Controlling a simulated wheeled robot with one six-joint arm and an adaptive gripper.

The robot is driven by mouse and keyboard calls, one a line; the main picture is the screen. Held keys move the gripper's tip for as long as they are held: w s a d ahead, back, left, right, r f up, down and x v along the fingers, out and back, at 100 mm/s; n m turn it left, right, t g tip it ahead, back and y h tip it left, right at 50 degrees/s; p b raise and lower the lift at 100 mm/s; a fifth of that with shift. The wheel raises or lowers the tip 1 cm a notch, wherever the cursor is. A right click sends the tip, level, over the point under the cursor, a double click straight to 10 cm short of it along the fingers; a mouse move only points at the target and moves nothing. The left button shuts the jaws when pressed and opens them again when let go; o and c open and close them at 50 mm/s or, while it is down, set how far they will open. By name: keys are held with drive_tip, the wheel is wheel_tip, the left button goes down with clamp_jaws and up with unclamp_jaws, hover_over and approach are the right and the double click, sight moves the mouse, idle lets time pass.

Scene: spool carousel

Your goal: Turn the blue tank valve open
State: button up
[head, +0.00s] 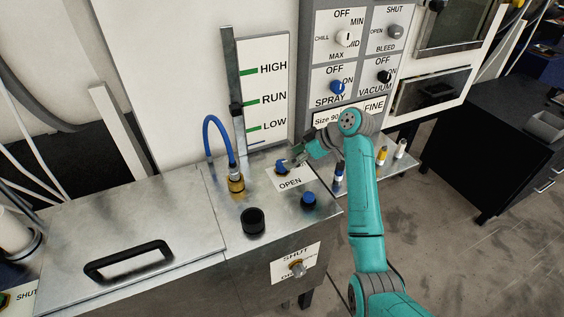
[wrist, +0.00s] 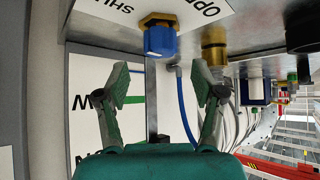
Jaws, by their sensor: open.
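The blue tank valve (head: 281,170) sits on the steel tank top, beside a white label reading OPEN. In the wrist view its blue knob (wrist: 159,41) stands on a brass base, between the label words SHUT and OPEN. The knob lies beyond the fingertips, toward the top of the picture, and no contact shows.
A brass fitting (head: 236,186) with a blue hose (head: 212,125) stands left of the valve. A black knob (head: 252,221) and another blue knob (head: 309,199) are on the tank top. The level gauge (head: 265,90) rises behind. A dial panel (head: 361,55) is behind my arm.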

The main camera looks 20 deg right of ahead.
sight(282, 163)
drive_tip(key=x, duration=0.5)
drive_tip(key=shift+w+a+f, duration=0.15)
drive_tip(key=shift+a+f, duration=0.1)
drive_tip(key=shift+f, duration=0.05)
drive_tip(key=c, duration=1.2)
